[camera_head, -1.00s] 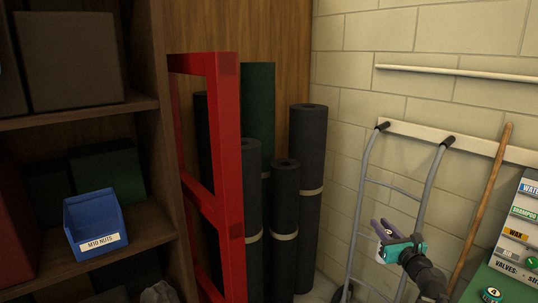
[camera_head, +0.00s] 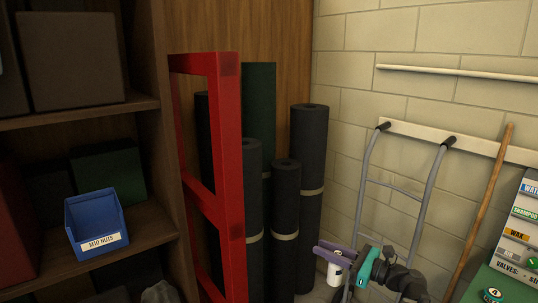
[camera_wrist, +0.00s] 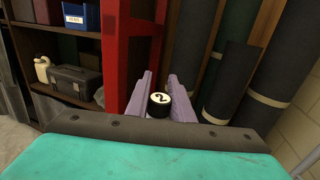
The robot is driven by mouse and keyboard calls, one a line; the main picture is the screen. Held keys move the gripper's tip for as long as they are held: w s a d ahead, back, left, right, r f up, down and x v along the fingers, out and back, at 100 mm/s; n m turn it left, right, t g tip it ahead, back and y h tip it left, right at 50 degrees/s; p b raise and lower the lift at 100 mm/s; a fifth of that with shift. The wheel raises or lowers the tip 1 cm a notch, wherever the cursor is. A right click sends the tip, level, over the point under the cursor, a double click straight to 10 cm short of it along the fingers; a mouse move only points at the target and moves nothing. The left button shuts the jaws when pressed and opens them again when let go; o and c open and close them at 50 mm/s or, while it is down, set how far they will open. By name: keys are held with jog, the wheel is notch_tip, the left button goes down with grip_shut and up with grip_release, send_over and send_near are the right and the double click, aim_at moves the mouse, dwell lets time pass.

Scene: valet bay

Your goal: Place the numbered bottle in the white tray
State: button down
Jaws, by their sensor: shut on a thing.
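My gripper (camera_head: 330,256) is at the lower right of the head view, with purple fingers and a teal body. It is shut on a bottle with a dark cap and a white body (camera_head: 334,273), held below the fingers. In the wrist view the bottle's round black cap with a white "2" disc (camera_wrist: 159,99) sits between the purple fingers (camera_wrist: 160,92). Another numbered round cap, marked 4 (camera_head: 493,294), shows on the green surface at the lower right of the head view. I see no white tray in either view.
A red frame (camera_head: 218,150) stands before dark rolls (camera_head: 309,150). Wooden shelves at left hold a blue M10 NUTS bin (camera_head: 95,222). A grey hand truck (camera_head: 425,205) and a wooden pole (camera_head: 481,205) lean at right. A toolbox (camera_wrist: 72,88) and white jug (camera_wrist: 42,70) show in the wrist view.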

dwell(0.4)
notch_tip(320, 180, down, 8)
dwell(0.5)
jog(key=shift+s, duration=0.15)
